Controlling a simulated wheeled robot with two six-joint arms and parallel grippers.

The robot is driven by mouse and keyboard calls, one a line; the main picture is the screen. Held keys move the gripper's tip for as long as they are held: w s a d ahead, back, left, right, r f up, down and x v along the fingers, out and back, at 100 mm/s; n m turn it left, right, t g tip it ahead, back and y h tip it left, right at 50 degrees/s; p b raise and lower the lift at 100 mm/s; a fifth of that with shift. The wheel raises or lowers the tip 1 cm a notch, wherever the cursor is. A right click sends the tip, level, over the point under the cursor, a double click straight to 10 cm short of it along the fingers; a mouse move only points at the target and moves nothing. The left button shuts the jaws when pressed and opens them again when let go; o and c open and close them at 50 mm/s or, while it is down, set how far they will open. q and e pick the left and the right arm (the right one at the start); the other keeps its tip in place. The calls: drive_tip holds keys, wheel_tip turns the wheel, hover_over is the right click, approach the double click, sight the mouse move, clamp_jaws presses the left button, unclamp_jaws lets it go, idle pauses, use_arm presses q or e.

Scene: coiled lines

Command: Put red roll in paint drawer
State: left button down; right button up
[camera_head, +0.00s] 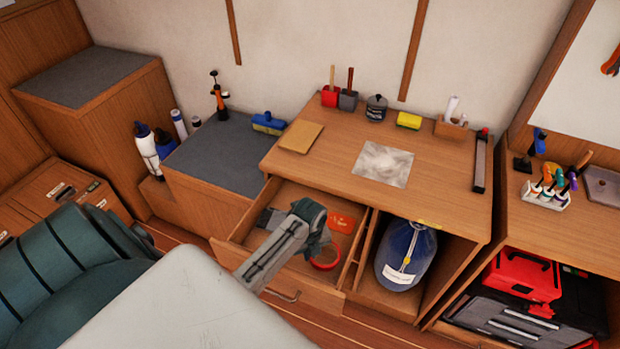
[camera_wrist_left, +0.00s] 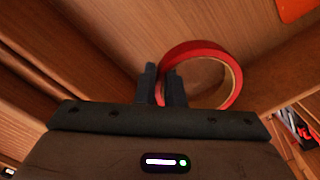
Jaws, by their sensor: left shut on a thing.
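A red roll (camera_wrist_left: 237,82), a ring of red tape with a pale inner core, is held at its near-left rim by my left gripper (camera_wrist_left: 166,88). In the head view the red roll (camera_head: 334,256) shows partly behind my left gripper (camera_head: 318,240), over the right part of the open drawer (camera_head: 232,232). The gripper reaches into this drawer and hides part of its inside. I cannot tell whether the roll touches the drawer floor. My right gripper is not in view.
The drawer also holds an orange item (camera_head: 342,221) and a grey item (camera_head: 272,217). A blue bag (camera_head: 405,252) stands in the open compartment to the right. The wooden worktop (camera_head: 330,155) above carries brushes, a sponge (camera_head: 409,121) and a sheet.

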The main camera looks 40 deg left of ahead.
sight(310, 266)
use_arm(q)
drive_tip(key=shift+f, duration=0.65)
wheel_tip(310, 266, down, 3)
drive_tip(key=shift+f+p, duration=0.15)
drive_tip(key=shift+p, duration=0.15)
drive_tip(key=shift+f, duration=0.35)
drive_tip(key=c, duration=1.5)
unclamp_jaws()
drive_tip(key=shift+c, duration=0.2)
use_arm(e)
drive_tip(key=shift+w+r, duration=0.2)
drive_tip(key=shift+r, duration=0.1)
